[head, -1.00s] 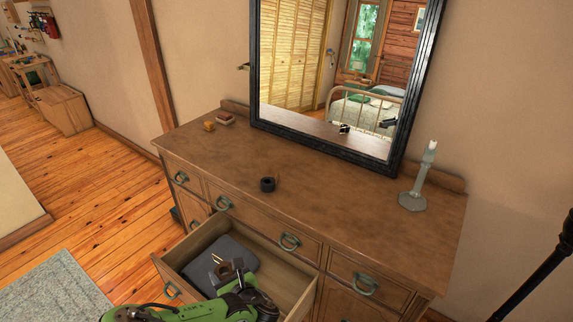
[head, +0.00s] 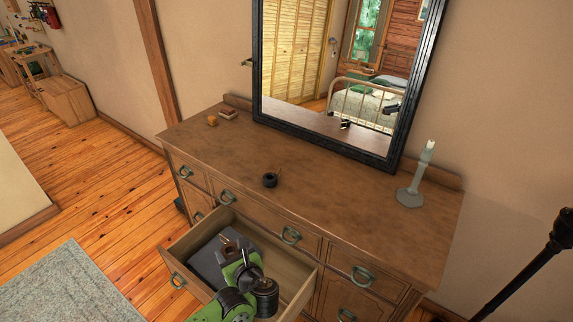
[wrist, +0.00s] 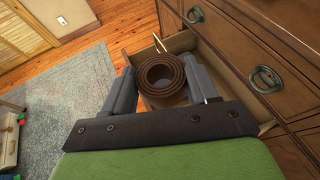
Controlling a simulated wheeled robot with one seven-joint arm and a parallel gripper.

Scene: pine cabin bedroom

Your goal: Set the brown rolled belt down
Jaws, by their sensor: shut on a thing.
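The brown rolled belt (wrist: 162,78) is a spiral coil, seen end-on in the wrist view. My gripper (wrist: 160,84) is shut on it, with one grey finger on each side. In the head view, my gripper (head: 232,246) is over the open top drawer (head: 298,277), and a small brown part of the belt (head: 229,253) shows between its fingers. I cannot tell whether the belt touches the cloth or the drawer floor.
On the dresser top (head: 330,190) stand a small black roll (head: 270,180), an orange-brown block (head: 212,120), a small reddish box (head: 228,113) and a candlestick (head: 412,190). A black-framed mirror (head: 385,110) leans at the back. Much of the dresser top's middle is bare.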

